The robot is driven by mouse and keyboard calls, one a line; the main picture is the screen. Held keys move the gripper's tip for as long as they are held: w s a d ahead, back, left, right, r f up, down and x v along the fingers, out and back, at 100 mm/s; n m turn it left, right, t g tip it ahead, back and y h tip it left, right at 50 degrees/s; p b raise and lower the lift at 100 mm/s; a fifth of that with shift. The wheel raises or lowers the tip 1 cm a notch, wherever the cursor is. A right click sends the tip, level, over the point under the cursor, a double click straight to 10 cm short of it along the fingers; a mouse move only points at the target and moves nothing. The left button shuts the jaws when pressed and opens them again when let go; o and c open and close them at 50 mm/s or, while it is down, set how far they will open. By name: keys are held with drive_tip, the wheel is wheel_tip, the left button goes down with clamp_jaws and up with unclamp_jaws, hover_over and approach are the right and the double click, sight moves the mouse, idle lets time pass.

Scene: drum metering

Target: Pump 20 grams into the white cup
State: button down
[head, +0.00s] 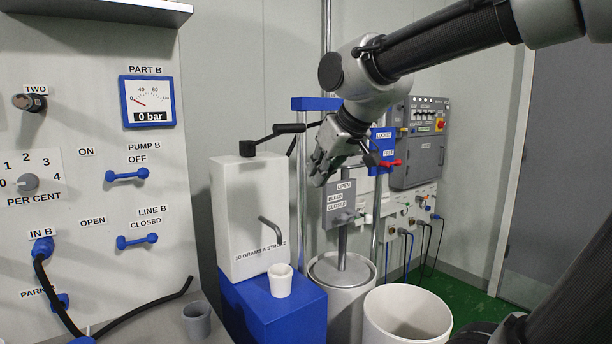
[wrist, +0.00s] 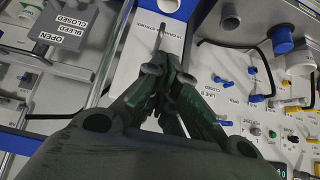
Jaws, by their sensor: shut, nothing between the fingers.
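The white pump box (head: 245,205) is labelled "10 GRAMS A STROKE". A black lever (head: 290,128) rises from its top and slants up to the right. A bent grey spout (head: 272,229) sticks out of its front. The white cup (head: 280,283) stands upright on a blue stand (head: 265,312), just below the spout. My gripper (head: 322,175) is shut and empty, right of the pump box and lower than the lever's grip, apart from it in the picture. In the wrist view my gripper (wrist: 160,45) points toward a white labelled surface. The cup's contents are hidden.
A grey plate marked open, bleed, closed (head: 341,203) stands on a drum (head: 340,275) below my gripper. A blue bracket (head: 382,140) and a red handle (head: 391,163) are close on the right. A grey cup (head: 196,320) and white bin (head: 407,315) stand in front.

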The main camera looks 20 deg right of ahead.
drive_tip(key=shift+s+d+r, duration=0.2)
drive_tip(key=shift+s, duration=0.3)
drive_tip(key=shift+s+d+r, duration=0.15)
drive_tip(key=shift+s, duration=0.3)
